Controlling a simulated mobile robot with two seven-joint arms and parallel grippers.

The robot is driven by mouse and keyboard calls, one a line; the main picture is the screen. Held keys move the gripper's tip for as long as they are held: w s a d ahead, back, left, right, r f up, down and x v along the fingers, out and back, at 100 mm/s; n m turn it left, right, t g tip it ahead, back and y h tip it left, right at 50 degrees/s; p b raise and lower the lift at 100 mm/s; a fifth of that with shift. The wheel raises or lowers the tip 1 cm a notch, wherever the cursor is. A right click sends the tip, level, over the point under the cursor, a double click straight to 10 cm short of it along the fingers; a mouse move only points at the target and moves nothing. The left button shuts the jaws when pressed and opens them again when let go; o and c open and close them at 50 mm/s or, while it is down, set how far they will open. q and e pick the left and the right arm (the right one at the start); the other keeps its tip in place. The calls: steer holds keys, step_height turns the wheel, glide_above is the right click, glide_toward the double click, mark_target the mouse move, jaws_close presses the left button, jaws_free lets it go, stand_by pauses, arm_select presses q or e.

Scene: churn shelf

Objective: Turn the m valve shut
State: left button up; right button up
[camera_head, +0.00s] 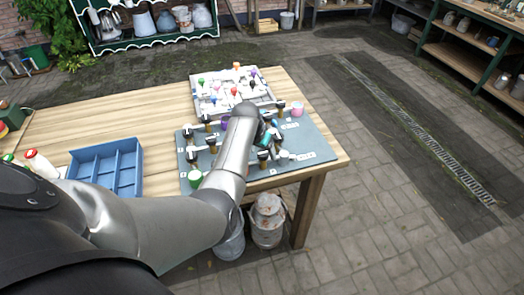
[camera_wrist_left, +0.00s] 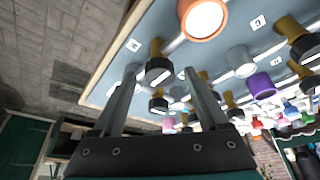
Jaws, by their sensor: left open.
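A grey-blue valve board (camera_head: 312,138) lies on the wooden table, carrying several valves with brass stems and dark round knobs, plus coloured cups. Small white letter labels are too small to read, so I cannot tell which valve is m. My left gripper (camera_head: 272,140) is over the right part of the board, largely hidden by my own arm. In the left wrist view the left gripper (camera_wrist_left: 160,72) is open, its two fingers apart. A dark-knobbed valve (camera_wrist_left: 158,70) appears between the fingertips, and another dark knob (camera_wrist_left: 158,104) appears beneath it. I cannot tell whether either is touched.
A white panel with coloured knobs (camera_head: 208,104) lies behind the board. A blue divided tray (camera_head: 137,153) and a white bottle (camera_head: 40,165) are on the left. Metal cans (camera_head: 267,222) stand under the table. The floor to the right is clear.

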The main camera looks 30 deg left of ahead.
arm_select(q)
steer(key=shift+c, duration=0.4)
jaws_close()
